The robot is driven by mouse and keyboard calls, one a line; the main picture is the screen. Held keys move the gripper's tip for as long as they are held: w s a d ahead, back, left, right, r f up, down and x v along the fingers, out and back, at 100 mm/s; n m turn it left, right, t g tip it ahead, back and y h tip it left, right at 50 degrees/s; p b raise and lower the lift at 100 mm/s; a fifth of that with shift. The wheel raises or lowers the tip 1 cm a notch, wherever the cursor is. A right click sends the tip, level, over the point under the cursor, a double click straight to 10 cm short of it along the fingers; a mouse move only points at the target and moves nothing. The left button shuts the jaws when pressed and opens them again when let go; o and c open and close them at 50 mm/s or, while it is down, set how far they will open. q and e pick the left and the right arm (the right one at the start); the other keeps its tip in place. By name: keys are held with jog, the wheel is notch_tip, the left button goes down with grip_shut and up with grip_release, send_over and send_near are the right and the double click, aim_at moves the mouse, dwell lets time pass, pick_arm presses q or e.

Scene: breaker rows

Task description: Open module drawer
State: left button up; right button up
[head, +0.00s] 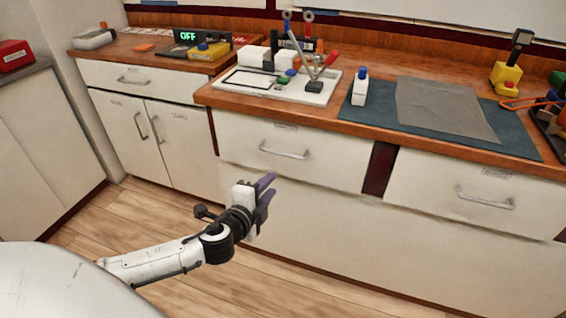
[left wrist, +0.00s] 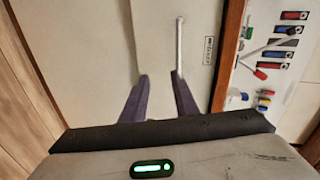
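The middle counter drawer (head: 235,135) is shut flush, with a bar handle (head: 285,152) and a small label too small to read. In the left wrist view the same handle (left wrist: 180,45) lies ahead of the fingers, its near end close to the right fingertip. My left gripper (head: 269,186) is open and empty, below and left of the handle in the head view. Its two purple fingers also show in the left wrist view (left wrist: 159,76), apart, with drawer front between them. Contact with the handle cannot be told. My right gripper is not in view.
Another shut drawer with a handle (head: 486,199) is at right, and one (head: 135,80) at far left above cabinet doors. The countertop holds a white board (head: 305,92), a white bottle (head: 360,87) and a dark mat (head: 520,142). The floor before the cabinets is clear.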

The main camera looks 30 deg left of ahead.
pick_arm(q)
jog(key=shift+m+t+y, duration=0.3)
jog(key=shift+m+t, duration=0.1)
jog(key=shift+t, duration=0.1)
jog(key=w+a, duration=0.1)
jog(key=w, duration=0.2)
jog(key=w+a, duration=0.1)
jog(key=w, duration=0.3)
jog(key=w+a+b, duration=0.1)
jog(key=w+a, duration=0.1)
jog(key=w, duration=0.2)
jog(key=shift+w+r, duration=0.2)
jog(key=shift+r, duration=0.15)
grip_shut()
